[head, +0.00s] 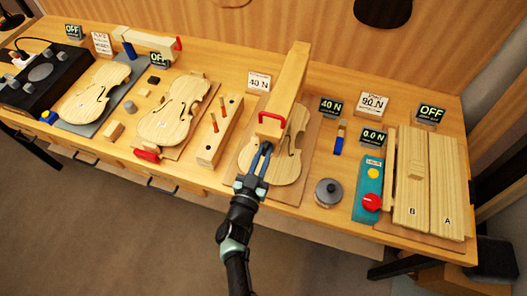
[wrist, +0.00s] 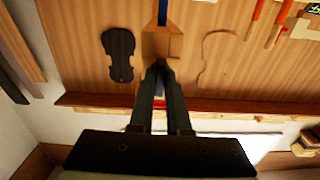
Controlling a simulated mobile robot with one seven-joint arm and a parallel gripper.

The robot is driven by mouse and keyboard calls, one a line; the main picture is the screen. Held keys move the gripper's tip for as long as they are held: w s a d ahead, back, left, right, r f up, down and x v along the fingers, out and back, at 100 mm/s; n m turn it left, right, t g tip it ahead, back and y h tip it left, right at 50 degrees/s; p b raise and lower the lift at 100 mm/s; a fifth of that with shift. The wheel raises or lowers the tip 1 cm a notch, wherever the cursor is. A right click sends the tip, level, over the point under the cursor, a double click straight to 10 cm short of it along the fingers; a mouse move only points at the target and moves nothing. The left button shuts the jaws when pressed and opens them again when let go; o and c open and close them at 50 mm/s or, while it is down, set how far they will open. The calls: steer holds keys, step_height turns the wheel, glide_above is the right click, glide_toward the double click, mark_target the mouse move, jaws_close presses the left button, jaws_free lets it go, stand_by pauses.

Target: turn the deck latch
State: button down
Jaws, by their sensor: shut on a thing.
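No part is legibly marked as the deck latch.
A wooden block with pegs (head: 220,130) stands close left of my gripper. A round dark knob (head: 328,192) and a teal box with a red button (head: 367,187) lie to the right, beside wooden panels (head: 410,185). The floor in front of the bench is clear.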

stand_by(0.5)
steer(key=c, duration=0.9)
jaws_free()
steer(key=v, duration=1.3)
